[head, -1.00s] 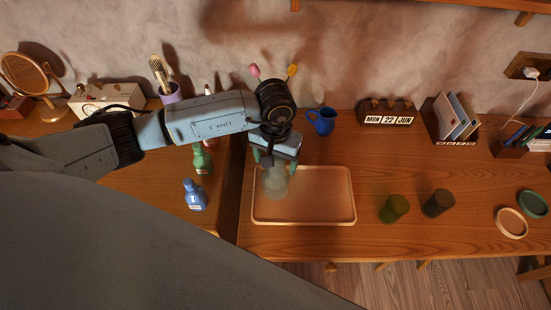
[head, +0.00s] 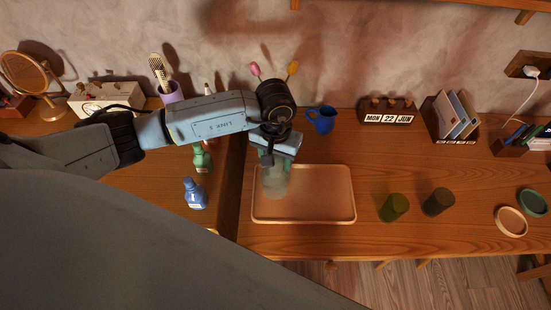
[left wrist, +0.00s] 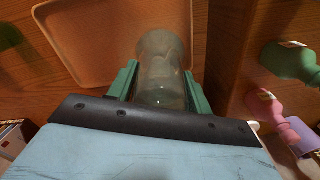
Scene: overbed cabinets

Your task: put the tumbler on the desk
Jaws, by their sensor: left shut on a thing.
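A clear, pale tumbler (head: 275,182) is held in my left gripper (head: 274,163) over the left part of the tan tray in the head view. In the left wrist view the tumbler (left wrist: 161,72) stands between the two green fingers of the gripper (left wrist: 160,85). I cannot tell whether its base touches the tray. The wooden desk (head: 310,240) bears the tray. A green tumbler (head: 394,207) and a dark grey tumbler (head: 438,202) stand on the desk to the right of the tray. My right gripper is not in view.
The tray (head: 325,205) is otherwise empty. A blue mug (head: 322,121) stands behind it. Blue (head: 195,194) and green (head: 202,158) bottles stand to the left. A calendar block (head: 388,113) and letter holder (head: 455,118) are at the back. Two round coasters lie far right.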

